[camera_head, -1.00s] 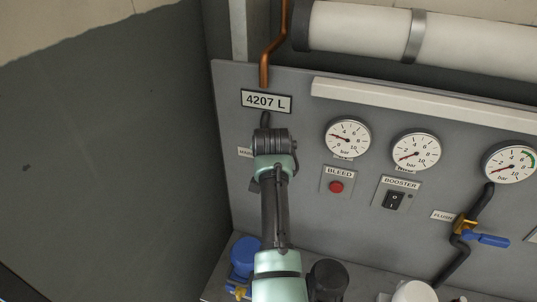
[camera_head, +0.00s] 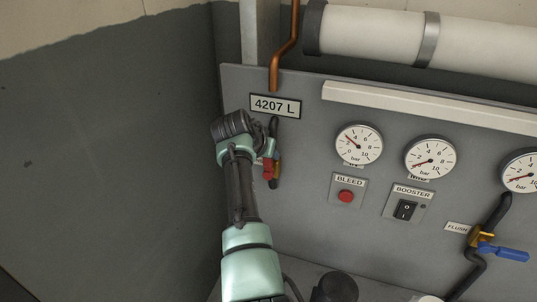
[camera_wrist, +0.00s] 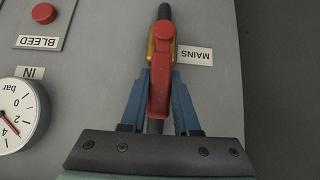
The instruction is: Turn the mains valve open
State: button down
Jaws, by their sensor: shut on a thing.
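The mains valve has a red lever handle (camera_wrist: 160,70) on a brass body (camera_wrist: 175,48), set in a dark pipe beside the MAINS label (camera_wrist: 194,55). In the wrist view the lever lies in line with the pipe. My gripper (camera_wrist: 159,96) has its two blue fingers on either side of the lever and is shut on it. In the head view the red handle (camera_head: 267,164) shows just right of my wrist, below the 4207 L sign (camera_head: 275,106).
Right of the valve are an inlet gauge (camera_head: 359,146), the red BLEED button (camera_head: 345,196), the BOOSTER switch (camera_head: 404,210) and a blue flush lever (camera_head: 503,252). The left wall (camera_head: 120,150) stands close to my arm. A large white cylinder (camera_head: 375,28) runs above the panel.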

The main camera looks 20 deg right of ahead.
jog(key=c, duration=0.6)
grip_release()
jog(key=shift+c, duration=0.2)
jog(key=shift+a, duration=0.1)
jog(key=b+v, duration=0.4)
jog(key=v, duration=0.9)
